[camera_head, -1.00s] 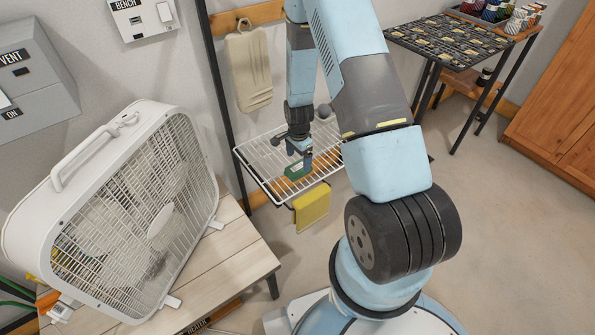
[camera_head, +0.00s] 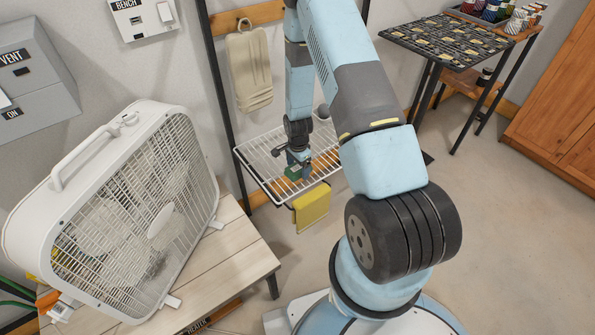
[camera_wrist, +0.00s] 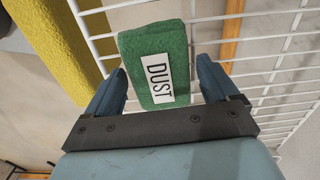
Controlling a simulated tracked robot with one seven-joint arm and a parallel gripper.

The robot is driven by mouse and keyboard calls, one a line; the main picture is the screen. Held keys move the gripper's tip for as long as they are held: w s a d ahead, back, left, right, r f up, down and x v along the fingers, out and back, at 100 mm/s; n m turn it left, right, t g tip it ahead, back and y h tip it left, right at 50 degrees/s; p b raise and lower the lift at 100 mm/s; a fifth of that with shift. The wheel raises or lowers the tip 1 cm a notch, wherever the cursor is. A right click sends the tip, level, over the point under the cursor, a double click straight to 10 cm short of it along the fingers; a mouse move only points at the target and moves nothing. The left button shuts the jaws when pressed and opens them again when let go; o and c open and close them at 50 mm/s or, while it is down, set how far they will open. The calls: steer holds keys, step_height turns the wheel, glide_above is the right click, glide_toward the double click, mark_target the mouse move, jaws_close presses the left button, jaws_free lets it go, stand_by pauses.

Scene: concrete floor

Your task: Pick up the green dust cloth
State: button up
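The green dust cloth (camera_wrist: 172,47) lies folded on the white wire rack (camera_head: 258,150), with a white label reading DUST facing the wrist camera. My gripper (camera_wrist: 163,85) is open, one finger on each side of the cloth in the wrist view, with a gap visible on both sides. In the head view my gripper (camera_head: 299,168) points down at the rack, and the cloth shows as a small green patch (camera_head: 292,173) mostly hidden behind the fingers. How far the fingertips reach down beside the cloth is hard to tell.
A yellow cloth (camera_head: 312,207) hangs over the rack's front edge, left of the cloth in the wrist view (camera_wrist: 58,50). A beige cloth (camera_head: 250,70) hangs on a wall hook. A box fan (camera_head: 120,215) stands on a wooden bench (camera_head: 235,262) at left.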

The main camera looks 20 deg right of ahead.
mark_target(297, 168)
steer(key=c, duration=1)
steer(key=r, duration=0.4)
steer(key=shift+s+a, duration=0.15)
steer(key=shift+a, duration=0.1)
steer(key=s+a+r, duration=0.1)
steer(key=a+r, duration=0.1)
steer(key=r, duration=0.1)
steer(key=s+a+r, duration=0.1)
steer(key=shift+s+r, duration=0.35)
steer(key=s+a+r, duration=0.1)
steer(key=s+a, duration=0.1)
steer(key=s+a+r, duration=0.3)
steer(key=s+a, duration=0.1)
steer(key=a, duration=0.1)
steer(key=shift+s+r, duration=0.15)
